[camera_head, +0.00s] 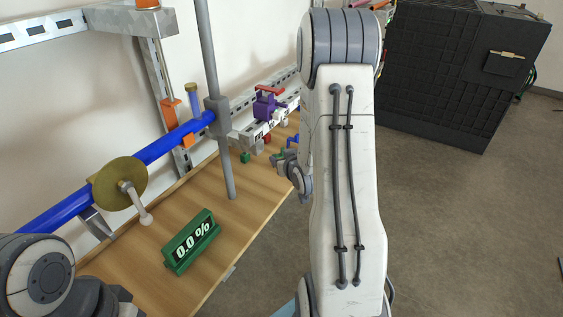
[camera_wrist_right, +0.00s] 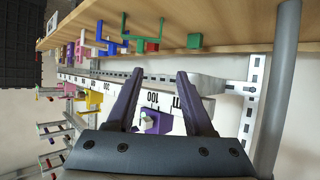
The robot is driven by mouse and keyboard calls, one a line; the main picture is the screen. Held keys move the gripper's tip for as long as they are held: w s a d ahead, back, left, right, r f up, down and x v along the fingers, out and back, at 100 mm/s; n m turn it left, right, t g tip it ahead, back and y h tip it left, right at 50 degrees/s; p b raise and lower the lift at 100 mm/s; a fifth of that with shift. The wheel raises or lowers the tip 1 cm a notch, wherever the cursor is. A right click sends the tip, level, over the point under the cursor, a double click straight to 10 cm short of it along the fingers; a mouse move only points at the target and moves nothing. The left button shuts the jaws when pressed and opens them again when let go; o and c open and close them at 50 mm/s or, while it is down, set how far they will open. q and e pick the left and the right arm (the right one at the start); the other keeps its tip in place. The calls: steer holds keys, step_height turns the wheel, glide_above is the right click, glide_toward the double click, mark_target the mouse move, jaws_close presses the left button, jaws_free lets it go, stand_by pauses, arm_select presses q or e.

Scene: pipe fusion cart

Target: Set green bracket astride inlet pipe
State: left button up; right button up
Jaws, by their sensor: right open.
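A blue pipe (camera_head: 165,143) runs from the lower left up to a grey clamp block on an upright post; I cannot tell if it is the inlet pipe. A small green piece (camera_head: 245,157) sits on the wooden table beyond the post. The right wrist view shows a thin, forked green bracket (camera_wrist_right: 112,43) at the table and a green block (camera_wrist_right: 194,41) to its right; I cannot tell which is the task's bracket. My right gripper (camera_head: 287,163) is partly hidden by my arm. In its wrist view its fingers (camera_wrist_right: 156,85) are apart, with nothing held.
A purple clamp (camera_head: 265,105) with a red top is on the rail behind the table; a purple block (camera_wrist_right: 155,122) also shows between the fingers' lines, beyond them. A black cabinet (camera_head: 455,75) stands right.

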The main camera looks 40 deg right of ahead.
steer(key=shift+m+t+h, duration=0.3)
steer(key=shift+m+h, duration=0.1)
steer(key=shift+h, duration=0.2)
steer(key=w+d, duration=0.1)
steer(key=w+d+f, duration=0.1)
steer(key=d, duration=0.1)
steer(key=w+d+f, duration=0.1)
steer(key=d, duration=0.1)
steer(key=shift+f, duration=0.2)
steer(key=shift+x, duration=2.8)
steer(key=shift+a+f, duration=0.15)
steer(key=shift+a, duration=0.05)
steer(key=shift+c, duration=0.3)
jaws_close()
